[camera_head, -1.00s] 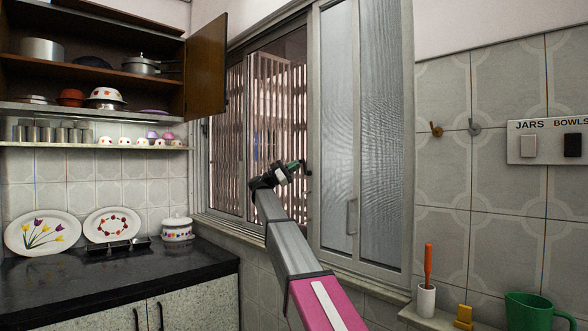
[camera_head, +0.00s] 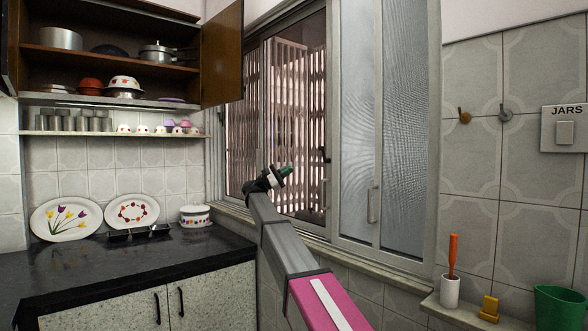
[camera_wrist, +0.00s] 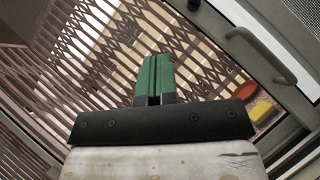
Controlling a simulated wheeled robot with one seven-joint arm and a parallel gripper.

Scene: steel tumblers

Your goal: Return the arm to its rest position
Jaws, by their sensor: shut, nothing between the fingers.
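My gripper (camera_head: 285,170) is at the end of my raised, outstretched arm, in front of the window in the head view. In the wrist view its green fingers (camera_wrist: 154,80) are together with nothing between them. The steel tumblers (camera_head: 75,122) stand in a row on the narrow shelf under the cabinet at the left, well apart from my gripper.
The window (camera_head: 405,130) with its metal frame is beyond the arm. An open cabinet door (camera_head: 222,55) juts out at upper left. The black counter (camera_head: 110,270) holds two plates and a white pot (camera_head: 195,215).

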